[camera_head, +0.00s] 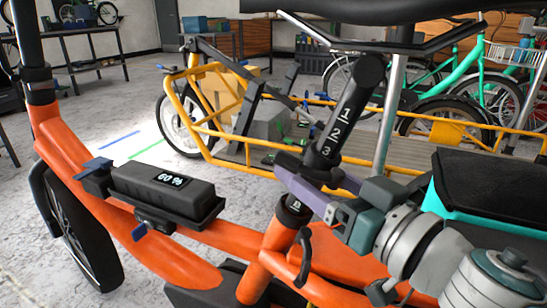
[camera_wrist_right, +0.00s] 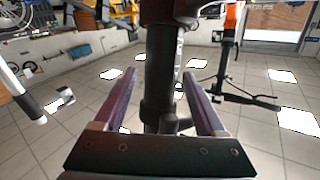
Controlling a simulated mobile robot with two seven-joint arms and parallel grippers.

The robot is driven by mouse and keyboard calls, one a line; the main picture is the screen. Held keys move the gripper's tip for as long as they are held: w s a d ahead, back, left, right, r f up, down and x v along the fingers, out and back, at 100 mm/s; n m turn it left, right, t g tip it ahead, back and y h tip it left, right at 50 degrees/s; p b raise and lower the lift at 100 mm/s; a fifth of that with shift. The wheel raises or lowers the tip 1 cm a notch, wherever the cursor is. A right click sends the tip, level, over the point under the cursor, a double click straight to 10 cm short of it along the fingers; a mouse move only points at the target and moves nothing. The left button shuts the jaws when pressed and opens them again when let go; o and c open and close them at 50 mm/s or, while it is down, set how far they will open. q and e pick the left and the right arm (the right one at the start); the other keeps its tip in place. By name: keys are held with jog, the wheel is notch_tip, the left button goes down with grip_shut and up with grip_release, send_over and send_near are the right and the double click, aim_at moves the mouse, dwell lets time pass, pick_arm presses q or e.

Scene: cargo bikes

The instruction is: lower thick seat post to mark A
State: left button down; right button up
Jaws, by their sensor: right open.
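The thick black seat post (camera_head: 346,120) leans up out of the orange frame (camera_head: 262,268), with white marks 1, 2 and 3 on it. A black collar (camera_head: 293,212) with a small white mark, too small to read surely, sits at the frame below, and a black lever (camera_head: 304,252) hangs beside it. My right gripper (camera_head: 290,176) is open, its purple fingers on either side of the post below the 3. In the right wrist view the post (camera_wrist_right: 160,80) stands between the spread fingers (camera_wrist_right: 163,95), with visible gaps. My left gripper is out of view.
A battery box (camera_head: 160,188) reading 60 % sits on the orange frame to the left. A teal-edged black box (camera_head: 485,185) is close on the right. A yellow cargo bike (camera_head: 210,110) and a teal bike (camera_head: 500,90) stand behind. Open floor (camera_head: 130,115) lies at left.

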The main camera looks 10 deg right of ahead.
jog(key=p+v, duration=0.2)
jog(key=v, duration=0.5)
jog(key=shift+s, duration=0.2)
jog(key=shift+d, duration=0.1)
